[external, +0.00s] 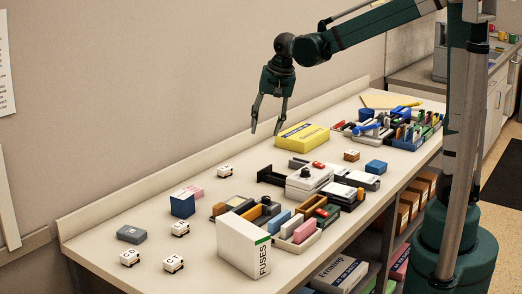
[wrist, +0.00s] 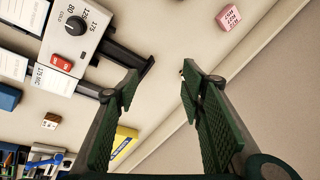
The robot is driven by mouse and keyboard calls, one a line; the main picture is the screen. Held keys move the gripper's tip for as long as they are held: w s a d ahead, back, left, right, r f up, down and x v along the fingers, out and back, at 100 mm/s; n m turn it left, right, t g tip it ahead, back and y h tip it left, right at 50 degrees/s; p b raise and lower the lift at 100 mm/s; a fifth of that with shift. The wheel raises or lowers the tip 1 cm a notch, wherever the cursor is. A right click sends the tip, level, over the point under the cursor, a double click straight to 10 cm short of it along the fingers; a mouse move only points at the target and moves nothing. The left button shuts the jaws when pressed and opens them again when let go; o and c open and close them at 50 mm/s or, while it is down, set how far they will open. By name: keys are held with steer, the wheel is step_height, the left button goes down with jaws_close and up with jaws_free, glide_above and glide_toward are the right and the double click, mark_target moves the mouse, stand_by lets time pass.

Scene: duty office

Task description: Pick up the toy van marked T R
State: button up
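Several small white toy vans stand on the bench in the external view: one near the back edge (external: 225,171), one in the middle (external: 180,229), and two at the near left, a left one (external: 130,258) and a right one (external: 173,263). Their letters are too small to read surely, so I cannot tell which is marked T R. My gripper (external: 265,131) is open and empty above the back of the bench, beyond the vans. In the wrist view my gripper (wrist: 160,72) has its fingers wide apart. A small thing beside the right fingertip is mostly hidden.
A yellow box (external: 302,136) lies close to my gripper. A device with a black knob (external: 306,176) stands mid-bench. A tall white fuses box (external: 243,246) stands at the front. A pink block (external: 193,192) sits beside a blue box (external: 182,204).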

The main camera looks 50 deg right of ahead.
steer(key=w+f+m+g+p, duration=0.1)
steer(key=w+f+m+p, duration=0.25)
steer(key=w, duration=0.65)
steer(key=m+g+p, duration=0.2)
steer(key=m+p, duration=0.2)
steer(key=m, duration=0.1)
glide_above(225, 167)
steer(key=shift+n, duration=0.25)
steer(key=f, duration=0.9)
steer(key=shift+s+a+f, duration=0.15)
steer(key=shift+s+a, duration=0.05)
steer(key=shift+s, duration=0.05)
steer(key=shift+w+f, duration=0.25)
steer(key=shift+f, duration=0.15)
steer(key=shift+f, duration=0.1)
steer(key=shift+f, duration=1.2)
steer(key=shift+f, duration=0.1)
steer(key=shift+d+f, duration=0.1)
steer(key=shift+f, duration=2.4)
